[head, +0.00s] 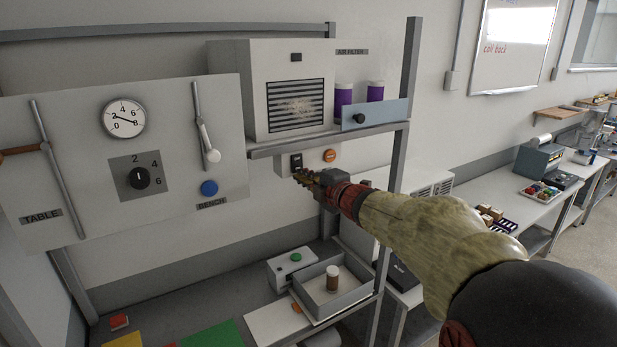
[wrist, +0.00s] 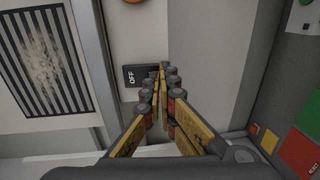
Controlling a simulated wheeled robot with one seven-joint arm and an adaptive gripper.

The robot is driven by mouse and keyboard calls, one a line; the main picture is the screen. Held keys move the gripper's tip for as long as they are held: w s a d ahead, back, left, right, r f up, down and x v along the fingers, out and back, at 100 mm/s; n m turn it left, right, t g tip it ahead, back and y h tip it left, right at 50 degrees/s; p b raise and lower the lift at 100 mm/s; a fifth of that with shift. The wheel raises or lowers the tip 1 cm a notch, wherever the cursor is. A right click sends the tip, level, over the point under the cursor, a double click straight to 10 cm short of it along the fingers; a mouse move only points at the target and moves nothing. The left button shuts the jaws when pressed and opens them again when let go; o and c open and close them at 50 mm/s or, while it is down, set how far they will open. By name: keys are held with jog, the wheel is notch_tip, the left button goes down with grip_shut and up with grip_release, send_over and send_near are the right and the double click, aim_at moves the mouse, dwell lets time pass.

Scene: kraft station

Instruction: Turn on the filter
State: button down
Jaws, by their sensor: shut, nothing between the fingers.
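The air filter (head: 289,95) is a pale box with a dark slatted grille on the upper shelf, beside an AIR FILTER label. Its grille (wrist: 45,50) is at the left of the wrist view. Under the shelf, a small pale box carries a black switch (head: 296,161) and an orange button (head: 329,156). In the wrist view the switch (wrist: 138,75) reads OFF. My gripper (head: 299,177) is shut and empty, just below the switch in the head view. In the wrist view its fingertips (wrist: 160,76) are beside the switch's edge; I cannot tell whether they touch.
A panel (head: 75,130) with a gauge, dial, sliders and blue button hangs at left. Two purple-labelled jars (head: 344,94) stand on the shelf behind a small panel with a black knob. Below are a green-button box (head: 292,267) and a grey tray (head: 350,306) holding a brown jar.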

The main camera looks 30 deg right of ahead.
jog(key=shift+f+b, duration=0.15)
jog(key=shift+b, duration=0.25)
jog(key=b, duration=0.3)
jog(key=shift+w+t+b, duration=0.35)
jog(key=shift+w+t, duration=0.05)
